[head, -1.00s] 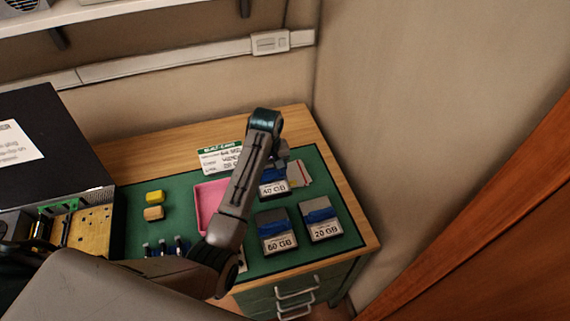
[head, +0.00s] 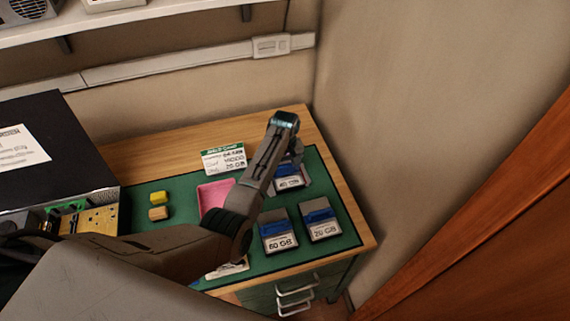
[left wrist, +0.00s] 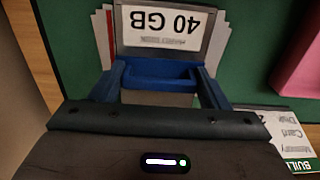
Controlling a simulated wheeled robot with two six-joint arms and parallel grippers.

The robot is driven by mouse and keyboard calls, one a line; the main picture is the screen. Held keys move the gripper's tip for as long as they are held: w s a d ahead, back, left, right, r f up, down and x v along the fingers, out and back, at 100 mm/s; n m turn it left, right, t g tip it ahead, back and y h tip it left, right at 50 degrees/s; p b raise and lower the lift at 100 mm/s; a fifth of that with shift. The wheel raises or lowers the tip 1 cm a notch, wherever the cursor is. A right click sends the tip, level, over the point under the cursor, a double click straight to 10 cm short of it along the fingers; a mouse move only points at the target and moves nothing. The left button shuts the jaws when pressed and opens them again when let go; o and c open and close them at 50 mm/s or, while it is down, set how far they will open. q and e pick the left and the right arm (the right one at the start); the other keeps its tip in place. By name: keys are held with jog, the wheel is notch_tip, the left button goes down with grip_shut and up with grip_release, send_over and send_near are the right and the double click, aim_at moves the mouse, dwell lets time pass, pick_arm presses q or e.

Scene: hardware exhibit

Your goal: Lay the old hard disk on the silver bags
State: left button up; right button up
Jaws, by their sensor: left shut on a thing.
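A hard disk labelled 40 GB (head: 291,182) has a grey body, a white label and a blue handle. My left gripper (left wrist: 158,88) is shut on it at the handle end, and my arm partly covers it in the head view. In the left wrist view the disk (left wrist: 162,42) is over a small stack of flat grey-white sheets (left wrist: 222,45), seemingly the silver bags, with a red edge on one side. Most of the stack is hidden under the disk. I cannot tell whether the disk touches it. My right gripper is not in view.
Disks labelled 60 GB (head: 278,232) and 20 GB (head: 320,220) lie nearer the table's front edge. A pink tray (head: 212,194), a build card (head: 224,159) and yellow and tan blocks (head: 158,198) are left of my gripper. The open computer case (head: 50,160) is far left.

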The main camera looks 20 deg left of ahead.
aim_at(285, 166)
pick_arm(q)
jog(key=o, duration=0.5)
jog(key=shift+f, duration=0.1)
jog(key=shift+c, duration=0.2)
jog(key=o, duration=0.3)
notch_tip(285, 166, up, 12)
jog(key=b, duration=0.4)
